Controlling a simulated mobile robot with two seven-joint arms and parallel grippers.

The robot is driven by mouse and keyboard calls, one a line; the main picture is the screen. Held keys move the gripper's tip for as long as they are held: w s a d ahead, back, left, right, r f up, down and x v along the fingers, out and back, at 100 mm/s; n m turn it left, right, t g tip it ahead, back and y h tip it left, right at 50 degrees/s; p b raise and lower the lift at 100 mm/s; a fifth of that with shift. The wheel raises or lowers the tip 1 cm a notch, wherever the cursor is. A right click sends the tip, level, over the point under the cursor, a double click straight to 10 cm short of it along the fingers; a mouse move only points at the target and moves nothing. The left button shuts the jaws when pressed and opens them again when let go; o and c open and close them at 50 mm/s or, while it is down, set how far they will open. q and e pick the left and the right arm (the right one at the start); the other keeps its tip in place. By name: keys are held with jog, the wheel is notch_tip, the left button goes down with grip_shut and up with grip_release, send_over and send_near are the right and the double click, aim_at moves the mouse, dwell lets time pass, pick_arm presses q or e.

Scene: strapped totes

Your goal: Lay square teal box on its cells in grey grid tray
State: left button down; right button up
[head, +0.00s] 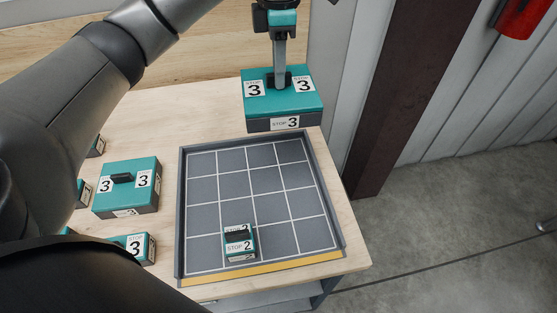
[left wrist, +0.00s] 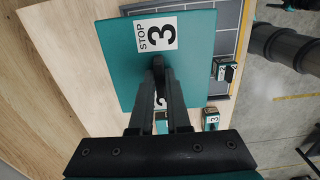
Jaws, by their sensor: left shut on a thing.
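My left gripper (head: 281,78) is shut on the dark handle of a large square teal box (head: 310,102) with grey lower sides and "STOP 3" labels. The box is just beyond the far edge of the grey grid tray (head: 181,215); the head view does not clearly show its height above the table. In the left wrist view the box's teal top (left wrist: 118,62) lies beyond the fingers, with the tray (left wrist: 222,43) to its right. A small teal box labelled 2 (head: 240,247) stands in the tray's front row, left of the middle. My right gripper is not in view.
A teal box labelled 3 (head: 128,196) and another teal box (head: 135,250) stand on the wooden table (head: 160,130) left of the tray, with more partly hidden behind my arm. The tray's other cells are bare. A brown post (head: 405,90) rises beyond the table's right edge.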

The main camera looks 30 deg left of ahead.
pick_arm(q)
notch_tip(320, 180, down, 20)
jog(key=shift+w+r, duration=0.1)
dwell(0.5)
jog(key=shift+f+b, duration=0.2)
jog(key=shift+b, duration=0.2)
jog(key=c, duration=1.3)
grip_release()
jog(key=shift+f, duration=0.1)
jog(key=o, duration=0.4)
notch_tip(320, 180, up, 12)
jog(key=shift+r, duration=0.25)
